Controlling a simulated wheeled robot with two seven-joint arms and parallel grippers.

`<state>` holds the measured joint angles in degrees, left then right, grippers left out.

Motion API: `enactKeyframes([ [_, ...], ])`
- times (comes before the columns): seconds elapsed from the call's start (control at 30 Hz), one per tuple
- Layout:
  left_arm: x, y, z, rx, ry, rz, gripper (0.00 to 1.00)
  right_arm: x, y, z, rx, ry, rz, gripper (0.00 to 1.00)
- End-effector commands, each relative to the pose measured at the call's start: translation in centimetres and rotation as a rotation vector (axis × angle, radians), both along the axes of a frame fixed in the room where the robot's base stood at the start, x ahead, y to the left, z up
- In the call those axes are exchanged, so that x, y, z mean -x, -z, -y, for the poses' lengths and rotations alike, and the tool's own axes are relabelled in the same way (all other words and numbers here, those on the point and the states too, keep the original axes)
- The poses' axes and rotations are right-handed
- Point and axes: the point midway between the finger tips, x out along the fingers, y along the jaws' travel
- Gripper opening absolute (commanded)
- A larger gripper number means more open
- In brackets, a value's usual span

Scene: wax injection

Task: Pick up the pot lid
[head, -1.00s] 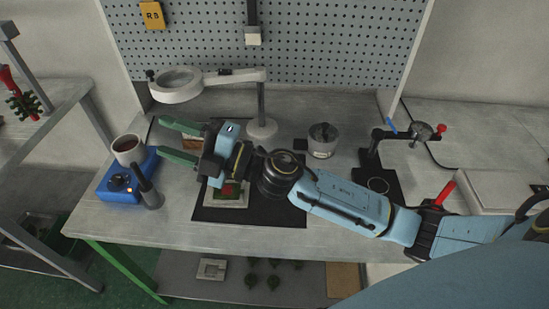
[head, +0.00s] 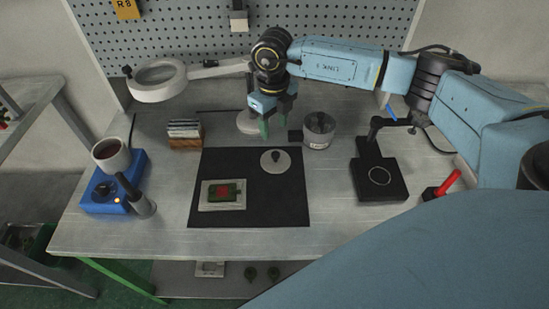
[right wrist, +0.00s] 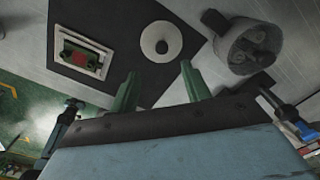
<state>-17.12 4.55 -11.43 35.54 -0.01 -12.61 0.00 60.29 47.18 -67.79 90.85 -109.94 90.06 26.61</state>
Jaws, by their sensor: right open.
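The pot lid (head: 275,161), a pale round disc with a dark knob, lies flat on the black mat (head: 245,215). The right wrist view also shows the lid (right wrist: 161,41) with its knob. The grey pot (head: 318,133) stands at the mat's back right corner; the right wrist view shows the pot (right wrist: 246,47) open, with lumpy shapes inside. My right gripper (head: 275,120) points down behind the lid and left of the pot. Its green fingers are apart and empty, also in the right wrist view (right wrist: 158,76). My left gripper is not in view.
A framed green and red piece (head: 222,194) sits on the mat. The magnifier lamp (head: 158,80) and a wooden block of cards (head: 185,134) stand behind left. A blue heater (head: 114,190) with a cup is at left; a black stand (head: 379,182) is at right.

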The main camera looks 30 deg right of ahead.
Motion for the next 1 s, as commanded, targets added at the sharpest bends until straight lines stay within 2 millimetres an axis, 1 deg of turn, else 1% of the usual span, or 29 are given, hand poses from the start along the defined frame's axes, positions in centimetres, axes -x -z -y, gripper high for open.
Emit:
enactKeyframes([
  [0.03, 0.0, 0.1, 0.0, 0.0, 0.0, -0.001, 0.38, 0.1, 1.3, 0.0, -0.001, 0.001, -0.004, 0.48],
  [0.2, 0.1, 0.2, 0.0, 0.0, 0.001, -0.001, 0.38, 0.0, 4.1, -0.1, -0.004, 0.0, -0.002, 0.48],
  [0.47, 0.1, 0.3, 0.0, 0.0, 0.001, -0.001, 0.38, 0.1, 6.1, 0.0, -0.005, -0.001, -0.002, 0.48],
  [0.63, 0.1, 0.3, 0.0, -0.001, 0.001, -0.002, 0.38, 0.4, 8.7, 0.5, -0.004, 0.0, -0.003, 0.48],
  [0.7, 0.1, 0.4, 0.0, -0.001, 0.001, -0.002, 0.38, 0.3, 9.6, 0.3, -0.007, -0.002, -0.002, 0.48],
  [0.8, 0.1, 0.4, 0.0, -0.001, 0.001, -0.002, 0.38, 0.3, 10.4, 0.4, -0.006, -0.002, -0.001, 0.48],
  [1.0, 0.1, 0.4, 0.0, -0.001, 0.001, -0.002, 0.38, 0.3, 10.5, 0.4, -0.006, -0.002, 0.001, 0.48],
])
